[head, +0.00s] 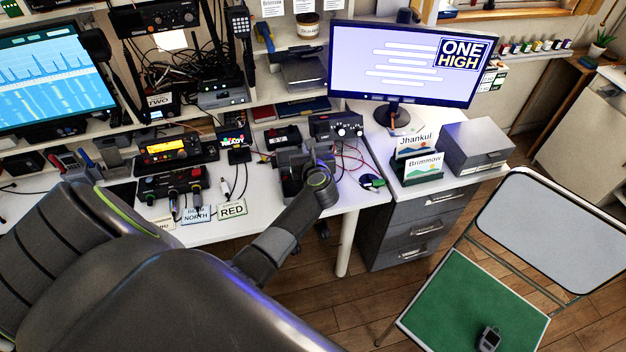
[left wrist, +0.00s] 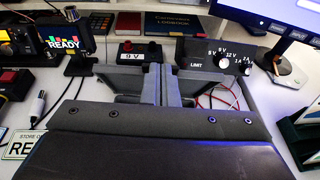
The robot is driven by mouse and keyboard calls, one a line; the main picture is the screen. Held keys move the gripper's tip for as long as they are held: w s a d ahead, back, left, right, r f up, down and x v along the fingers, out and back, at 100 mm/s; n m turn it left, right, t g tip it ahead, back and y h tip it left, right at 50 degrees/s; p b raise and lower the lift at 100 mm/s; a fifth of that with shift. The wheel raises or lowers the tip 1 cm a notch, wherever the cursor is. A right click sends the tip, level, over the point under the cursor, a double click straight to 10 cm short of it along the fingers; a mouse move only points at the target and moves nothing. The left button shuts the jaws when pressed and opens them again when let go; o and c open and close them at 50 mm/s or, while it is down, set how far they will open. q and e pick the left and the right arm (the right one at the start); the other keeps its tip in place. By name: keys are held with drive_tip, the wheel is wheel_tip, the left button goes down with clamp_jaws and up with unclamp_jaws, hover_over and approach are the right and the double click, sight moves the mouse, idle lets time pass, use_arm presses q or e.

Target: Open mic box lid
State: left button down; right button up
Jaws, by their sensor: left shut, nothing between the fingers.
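A grey box (head: 477,147) with a flat lid, which looks like the mic box, stands on the drawer unit at the right. Its lid is down, and a small handle or latch shows on its front; I can read no label on it. My left gripper (head: 289,155) is over the white desk, well to the left of the box, pointing toward the back. In the left wrist view the left gripper's fingers (left wrist: 155,82) are together with nothing between them. The box is not clearly visible in that view. My right gripper is not in view.
A power supply (head: 336,126) and a red-and-black terminal box (head: 283,137) are just beyond my left gripper. Postcards in a green holder (head: 416,172) stand left of the grey box, with a monitor (head: 402,62) behind. A folding chair (head: 474,303) stands in front at right.

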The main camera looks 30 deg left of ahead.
use_arm(q)
drive_tip(key=w+a, duration=0.1)
drive_tip(key=w+a+r, duration=0.1)
drive_tip(key=w+a, duration=0.1)
drive_tip(key=shift+a+r, duration=0.1)
drive_tip(key=shift+r, duration=0.25)
drive_tip(key=shift+w+a+r+b, duration=0.2)
drive_tip(key=shift+w+a+b, duration=0.2)
drive_tip(key=shift+w+a, duration=0.6)
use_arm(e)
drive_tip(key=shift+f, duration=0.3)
